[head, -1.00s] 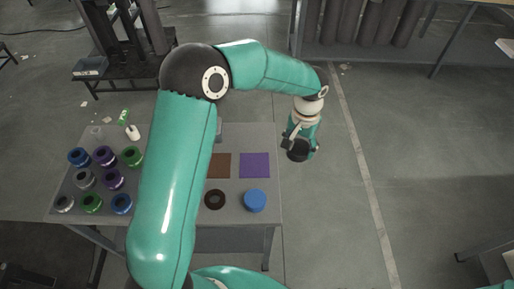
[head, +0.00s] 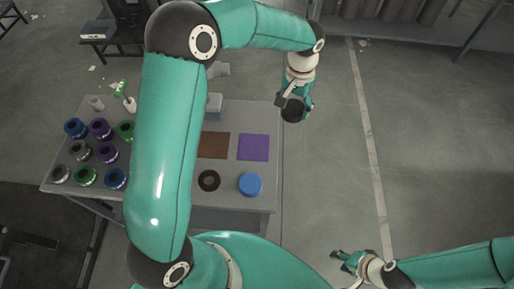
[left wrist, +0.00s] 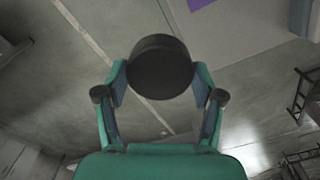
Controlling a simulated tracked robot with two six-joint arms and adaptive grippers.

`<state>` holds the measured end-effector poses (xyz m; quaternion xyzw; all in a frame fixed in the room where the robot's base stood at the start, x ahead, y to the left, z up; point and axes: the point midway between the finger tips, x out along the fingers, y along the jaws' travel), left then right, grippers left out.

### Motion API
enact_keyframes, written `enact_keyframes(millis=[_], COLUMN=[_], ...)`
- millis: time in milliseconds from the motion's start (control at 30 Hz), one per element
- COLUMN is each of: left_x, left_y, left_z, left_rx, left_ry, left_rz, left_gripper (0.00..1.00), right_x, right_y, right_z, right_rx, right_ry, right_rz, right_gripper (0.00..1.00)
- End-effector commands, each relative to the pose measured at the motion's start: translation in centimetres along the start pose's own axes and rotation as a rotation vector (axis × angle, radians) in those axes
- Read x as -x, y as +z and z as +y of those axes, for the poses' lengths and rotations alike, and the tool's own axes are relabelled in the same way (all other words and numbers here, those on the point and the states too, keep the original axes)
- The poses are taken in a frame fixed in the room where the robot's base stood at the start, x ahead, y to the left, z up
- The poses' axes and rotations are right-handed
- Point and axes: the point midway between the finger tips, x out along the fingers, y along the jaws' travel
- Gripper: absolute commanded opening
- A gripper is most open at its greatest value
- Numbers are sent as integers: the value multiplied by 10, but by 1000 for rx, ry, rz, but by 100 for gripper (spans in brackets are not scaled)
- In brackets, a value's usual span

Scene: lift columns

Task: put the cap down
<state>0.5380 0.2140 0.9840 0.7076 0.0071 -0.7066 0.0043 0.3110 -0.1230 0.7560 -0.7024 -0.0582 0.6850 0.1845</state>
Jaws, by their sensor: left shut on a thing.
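My left gripper (head: 293,104) is shut on a black round cap (left wrist: 160,68), held between its two fingers in the left wrist view. In the head view the black cap (head: 293,112) hangs just past the table's far right corner, over the floor in the picture. A brown square mat (head: 214,145) and a purple square mat (head: 253,147) lie bare on the grey table (head: 230,200). My right gripper (head: 352,263) is at the bottom right, away from the table; its finger opening is unclear.
A blue round lid (head: 250,184) and a dark ring (head: 209,181) lie in front of the mats. Several jars with coloured rings (head: 100,130) stand at the table's left. A grey block (head: 214,106) stands behind the brown mat. My left arm hides the middle of the table.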

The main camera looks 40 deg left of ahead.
Motion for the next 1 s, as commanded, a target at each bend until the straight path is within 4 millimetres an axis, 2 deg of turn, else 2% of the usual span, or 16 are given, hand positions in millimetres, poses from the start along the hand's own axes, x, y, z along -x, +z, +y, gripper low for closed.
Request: enact_keyframes(millis=[33,167,400,500,633,767,867,1000], left_x=[-2,12,49,61,71,62,42,5], left_y=[1,10,52,71,86,92,93,92], left_z=[-6,-23,-56,-65,-72,-74,-74,-73], left_rx=[18,78,205,242,270,277,277,276], left_ry=[-3,-11,-9,-3,2,2,2,2], left_rz=[8,13,11,6,0,-7,-10,-11], left_gripper=[26,26,26,26,26,26,26,26], right_x=[-16,-48,-107,-122,-131,-135,-138,-143], right_y=[0,0,0,-1,-1,-1,-1,-1], right_z=[6,17,38,44,47,49,50,52], right_rx=[0,0,0,0,0,0,0,0], right_ry=[0,0,0,0,0,0,0,0], right_rz=[0,0,-1,0,0,0,0,0], right_gripper=[40,40,40,40,40,40,40,40])
